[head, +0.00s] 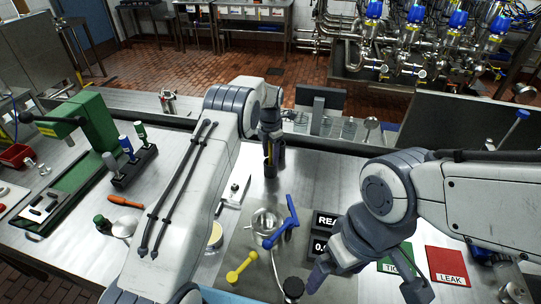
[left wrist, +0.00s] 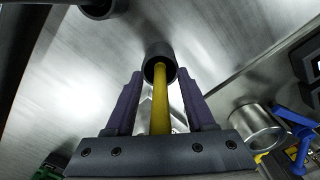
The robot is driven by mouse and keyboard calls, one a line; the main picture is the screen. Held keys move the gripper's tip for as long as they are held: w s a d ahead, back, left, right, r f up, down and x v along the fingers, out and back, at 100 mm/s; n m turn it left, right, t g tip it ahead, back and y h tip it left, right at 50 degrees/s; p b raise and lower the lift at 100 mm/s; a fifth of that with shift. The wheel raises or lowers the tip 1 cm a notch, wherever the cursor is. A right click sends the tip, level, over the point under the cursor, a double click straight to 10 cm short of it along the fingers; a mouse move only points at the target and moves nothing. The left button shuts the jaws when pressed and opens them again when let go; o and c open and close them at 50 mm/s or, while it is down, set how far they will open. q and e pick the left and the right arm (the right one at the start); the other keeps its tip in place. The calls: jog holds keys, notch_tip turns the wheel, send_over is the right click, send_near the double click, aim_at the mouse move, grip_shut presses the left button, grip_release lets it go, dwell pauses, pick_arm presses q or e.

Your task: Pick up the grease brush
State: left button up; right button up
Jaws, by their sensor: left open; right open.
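The grease brush shows as a yellow handle (left wrist: 160,105) standing in a dark round cup (left wrist: 160,58) in the left wrist view. Its bristle end is hidden in the cup. My left gripper (left wrist: 159,80) is open, with one finger on each side of the handle and a gap to it. In the head view my left gripper (head: 271,160) points down at the back middle of the bench, with a sliver of the yellow handle (head: 267,152) showing. My right gripper (head: 366,283) is open and empty at the front right, above the bench.
A green press (head: 95,130) and a black rack (head: 133,167) stand left. A red LEAK card (head: 447,265) lies right.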

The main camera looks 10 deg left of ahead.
pick_arm(q)
grip_shut()
notch_tip(320, 180, up, 9)
jog(key=b, duration=0.3)
jog(key=shift+r, duration=0.55)
